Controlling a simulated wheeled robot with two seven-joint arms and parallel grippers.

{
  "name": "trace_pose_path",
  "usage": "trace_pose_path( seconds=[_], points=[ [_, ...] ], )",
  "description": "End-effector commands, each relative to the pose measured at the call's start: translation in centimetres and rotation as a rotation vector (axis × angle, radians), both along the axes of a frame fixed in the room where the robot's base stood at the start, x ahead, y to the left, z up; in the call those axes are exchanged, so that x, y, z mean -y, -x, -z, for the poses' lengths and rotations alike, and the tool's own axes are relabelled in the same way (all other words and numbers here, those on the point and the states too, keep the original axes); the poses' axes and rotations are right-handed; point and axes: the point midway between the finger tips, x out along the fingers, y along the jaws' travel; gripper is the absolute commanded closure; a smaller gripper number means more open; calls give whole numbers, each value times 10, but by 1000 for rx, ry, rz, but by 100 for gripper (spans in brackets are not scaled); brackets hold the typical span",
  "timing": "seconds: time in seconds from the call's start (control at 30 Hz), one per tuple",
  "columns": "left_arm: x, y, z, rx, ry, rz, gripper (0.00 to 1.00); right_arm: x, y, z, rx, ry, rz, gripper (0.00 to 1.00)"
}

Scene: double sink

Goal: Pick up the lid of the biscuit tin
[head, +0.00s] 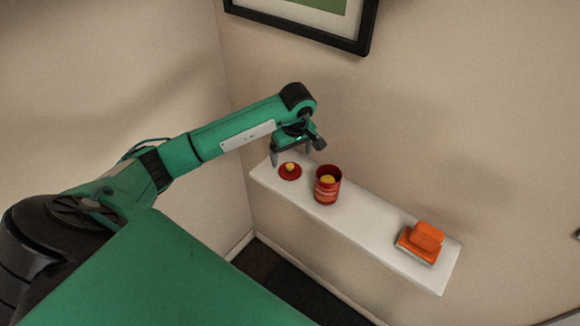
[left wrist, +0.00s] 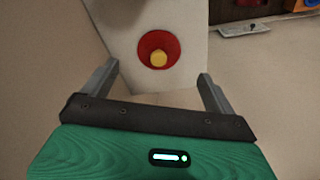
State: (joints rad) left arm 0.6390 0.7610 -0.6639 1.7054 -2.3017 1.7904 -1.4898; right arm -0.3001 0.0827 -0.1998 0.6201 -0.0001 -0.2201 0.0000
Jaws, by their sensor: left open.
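The red lid (head: 290,172) with a yellow knob lies flat near the left end of the white shelf. It also shows in the left wrist view (left wrist: 145,42), ahead of and between the fingers. The red biscuit tin (head: 327,188) stands upright and uncovered to its right, with something yellow inside. My left gripper (head: 291,156) is open and empty, pointing down just above and behind the lid in the head view. In the left wrist view my left gripper (left wrist: 158,82) has its fingers spread wider than the lid, not touching it. My right gripper is not in view.
The white shelf (head: 370,230) is narrow and runs along the wall. An orange stacked item (head: 424,240) sits at its right end. A framed picture (head: 310,22) hangs above. Shelf space between tin and orange item is clear.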

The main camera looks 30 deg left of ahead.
Motion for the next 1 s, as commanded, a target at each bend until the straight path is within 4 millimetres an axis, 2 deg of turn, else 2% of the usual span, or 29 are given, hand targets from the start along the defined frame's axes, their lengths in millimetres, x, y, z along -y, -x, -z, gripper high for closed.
trace_pose_path(
  seconds=[0.27, 0.53, 0.7, 0.9, 0.93, 1.0],
  points=[
    [-2, -1, 17, -2, 2, 0, 9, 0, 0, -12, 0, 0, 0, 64],
    [-7, -4, 48, -5, 3, -1, 9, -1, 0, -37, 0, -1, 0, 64],
    [-10, -6, 63, 0, 1, 0, 9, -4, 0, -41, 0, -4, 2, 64],
    [-10, -6, 64, 2, 1, 0, 9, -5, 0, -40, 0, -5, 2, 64],
    [-10, -6, 64, 2, 1, 0, 11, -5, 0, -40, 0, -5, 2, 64],
    [-10, -6, 64, 1, 0, 0, 25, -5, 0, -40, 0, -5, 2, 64]
  ],
)
